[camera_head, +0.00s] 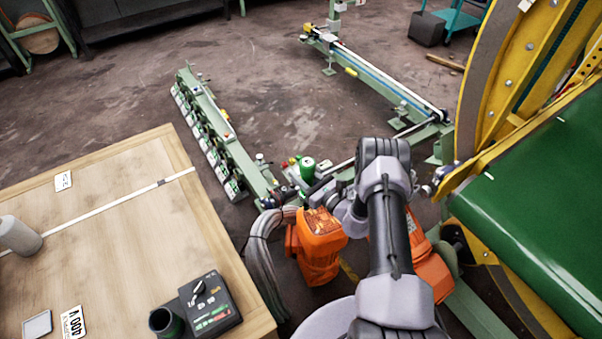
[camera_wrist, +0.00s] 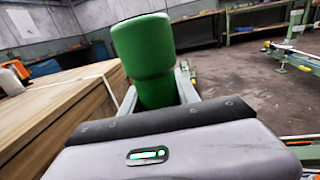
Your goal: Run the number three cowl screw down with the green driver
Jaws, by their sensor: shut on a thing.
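The green driver (camera_wrist: 146,62) stands up between the fingers of my gripper (camera_wrist: 158,92) in the wrist view. The gripper is shut on it. In the head view the driver's round green top (camera_head: 308,167) shows just left of my wrist, above the orange motor (camera_head: 318,234). My gripper (camera_head: 318,187) is partly hidden there by my own arm. The driver's tip is hidden in both views. I cannot make out the number three cowl screw, nor whether the driver touches anything.
The wooden bench (camera_head: 110,215) at left bears a black control box (camera_head: 210,303), a dark green cup (camera_head: 166,322) and a grey cylinder (camera_head: 19,236). Grey cables (camera_head: 262,262) run beside the motor. Green rails (camera_head: 215,130) lie behind it. A yellow frame (camera_head: 493,90) stands at right.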

